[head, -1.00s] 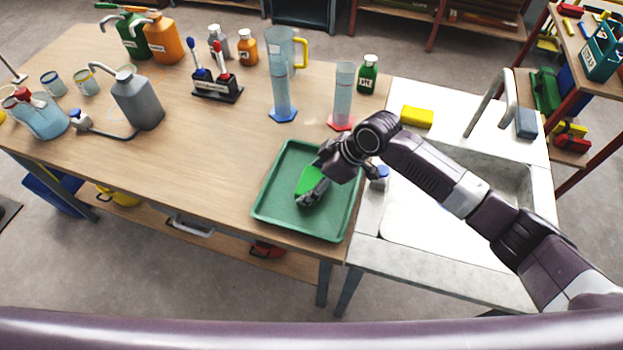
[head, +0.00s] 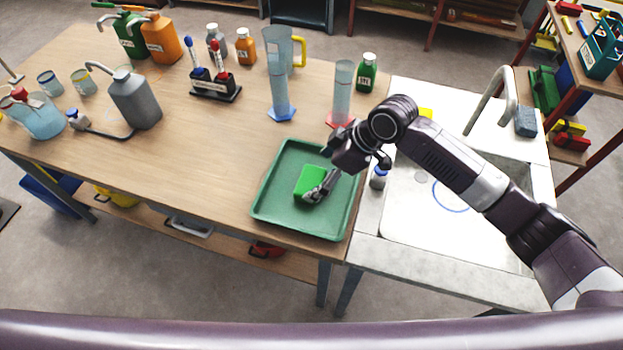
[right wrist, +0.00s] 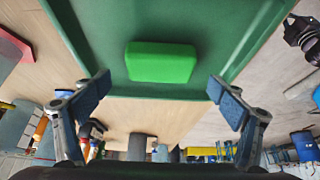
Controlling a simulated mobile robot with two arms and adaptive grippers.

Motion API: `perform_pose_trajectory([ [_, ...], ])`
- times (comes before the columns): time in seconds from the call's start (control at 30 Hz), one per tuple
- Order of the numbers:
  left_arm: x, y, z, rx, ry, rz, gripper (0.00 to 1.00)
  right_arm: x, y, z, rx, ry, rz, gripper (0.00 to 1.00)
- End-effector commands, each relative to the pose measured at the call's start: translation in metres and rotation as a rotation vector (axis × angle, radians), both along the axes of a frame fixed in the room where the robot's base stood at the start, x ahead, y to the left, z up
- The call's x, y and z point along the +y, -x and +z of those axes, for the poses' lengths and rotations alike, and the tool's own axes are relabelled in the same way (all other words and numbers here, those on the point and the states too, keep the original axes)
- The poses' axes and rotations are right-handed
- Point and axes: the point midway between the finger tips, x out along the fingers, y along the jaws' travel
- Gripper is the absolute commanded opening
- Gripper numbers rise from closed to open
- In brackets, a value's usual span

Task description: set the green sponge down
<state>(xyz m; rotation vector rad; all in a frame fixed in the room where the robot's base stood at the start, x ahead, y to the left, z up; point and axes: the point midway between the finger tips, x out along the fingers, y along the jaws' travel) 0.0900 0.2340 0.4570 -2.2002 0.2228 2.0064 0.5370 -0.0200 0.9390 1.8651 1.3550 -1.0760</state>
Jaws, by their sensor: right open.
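The green sponge (head: 309,181) lies flat in the green tray (head: 285,220), near the tray's middle. In the right wrist view the sponge (right wrist: 161,63) is fully visible on the tray floor (right wrist: 110,60), with clear space between it and both fingers. My right gripper (head: 318,190) is over the tray at the sponge's right side, and in the right wrist view it is open (right wrist: 160,98) with nothing between its blue pads. The right gripper hides a little of the sponge's edge in the head view. My left gripper is not in view.
A tall cylinder with a red base (head: 342,95) and a green bottle (head: 367,72) stand behind the tray. A small blue-capped bottle (head: 378,177) stands close to the tray's right. The sink (head: 440,210) is at the right. Table left of the tray is clear.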

Motion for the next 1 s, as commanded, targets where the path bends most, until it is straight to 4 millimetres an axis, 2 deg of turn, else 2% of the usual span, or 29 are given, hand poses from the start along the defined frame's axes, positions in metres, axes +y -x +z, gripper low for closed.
perform_pose_trajectory([
  [0.2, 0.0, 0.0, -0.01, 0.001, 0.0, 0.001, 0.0, -0.023, 0.007, 0.039, -0.005, 0.002, 0.001, 0.89],
  [0.4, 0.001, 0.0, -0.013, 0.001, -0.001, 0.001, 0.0, -0.034, 0.011, 0.061, -0.001, 0.0, 0.0, 0.89],
  [1.0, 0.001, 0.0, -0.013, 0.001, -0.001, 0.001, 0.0, -0.036, 0.012, 0.066, 0.0, 0.0, 0.0, 0.89],
])
